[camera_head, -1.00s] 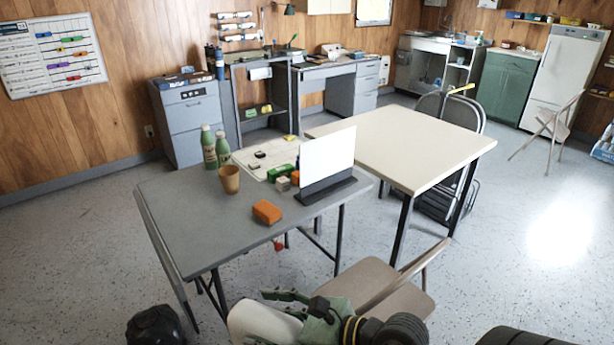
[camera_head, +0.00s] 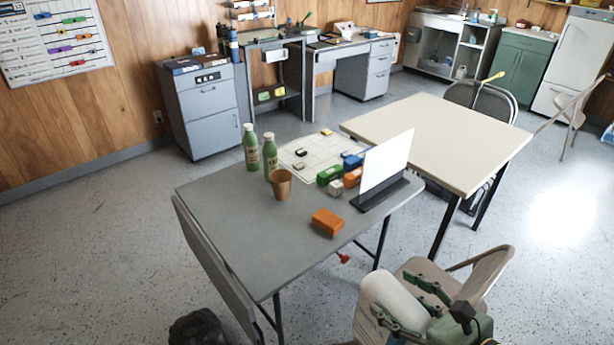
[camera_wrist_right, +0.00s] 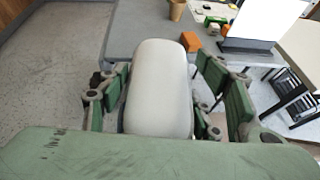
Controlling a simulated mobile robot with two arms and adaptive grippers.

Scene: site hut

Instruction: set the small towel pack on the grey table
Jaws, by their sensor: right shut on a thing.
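My right gripper (camera_head: 415,310) is shut on a white, rounded pack (camera_head: 390,301), the small towel pack. In the right wrist view the pack (camera_wrist_right: 158,92) sits between the green fingers (camera_wrist_right: 165,100). It is held in front of the grey table, to the right of its near edge and apart from the top. The grey table (camera_head: 225,205) has a bare area at its left and front. My left gripper is not in view.
On the grey table stand two green bottles (camera_head: 270,157), a brown cup (camera_head: 281,185), an orange block (camera_head: 328,222), a white upright panel (camera_head: 385,165) and several small coloured blocks. A cream table (camera_head: 440,140) adjoins behind. A folding chair (camera_head: 480,268) stands near my right gripper.

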